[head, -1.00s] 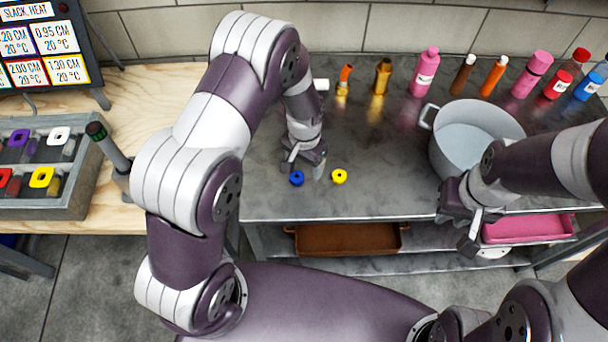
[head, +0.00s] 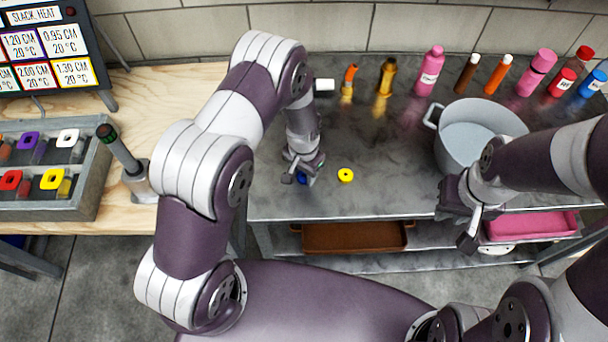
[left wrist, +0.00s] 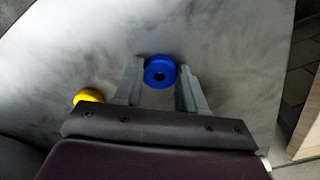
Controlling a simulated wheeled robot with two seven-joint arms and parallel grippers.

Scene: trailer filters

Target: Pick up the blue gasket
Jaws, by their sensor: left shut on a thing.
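The blue gasket (left wrist: 160,63) is a small round ring with a hole. In the left wrist view it sits between the two fingertips of my left gripper (left wrist: 161,78), which is shut on it. In the head view the gasket (head: 302,181) is partly hidden under my left gripper (head: 303,177), low at the front left of the grey metal table (head: 390,190). I cannot tell whether it still touches the table. My right gripper (head: 460,226) is empty at the table's front edge beside the pot, its fingers apart.
A yellow gasket (head: 346,175) lies just right of the left gripper. A grey pot (head: 440,150) stands at the right, with several bottles along the back. A compartment tray (head: 85,208) and a green-tipped post (head: 122,155) are on the wooden table at left.

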